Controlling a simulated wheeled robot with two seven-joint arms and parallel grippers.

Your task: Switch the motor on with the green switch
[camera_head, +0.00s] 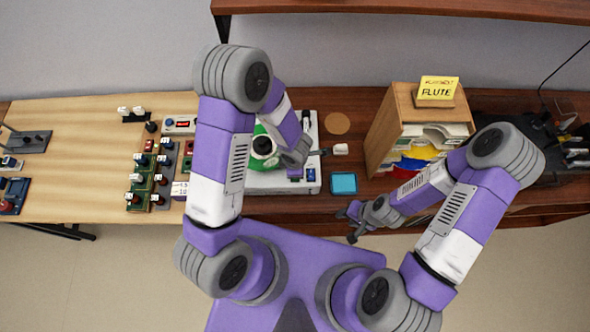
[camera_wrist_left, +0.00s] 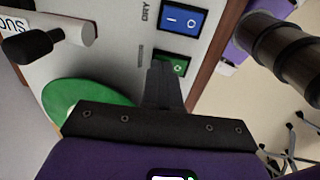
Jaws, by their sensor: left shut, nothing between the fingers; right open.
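The green switch (camera_wrist_left: 181,64) is set in a light panel (camera_wrist_left: 110,70), below a blue switch (camera_wrist_left: 183,20) marked I and O. My left gripper (camera_wrist_left: 166,85) is shut and empty, its fingertips over the left part of the green switch. I cannot tell whether they touch it or which way it is set. In the head view the left gripper (camera_head: 296,178) is beside the blue switch (camera_head: 311,174) and hides the green one. A round green body (camera_head: 262,142) on the panel is partly behind my left arm. My right gripper (camera_head: 348,226) is open and empty at the table's front edge.
A lever valve (camera_wrist_left: 60,36) stands on the panel. Several small switch modules (camera_head: 138,180) sit to the left. The light wooden table (camera_head: 80,190) has free room.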

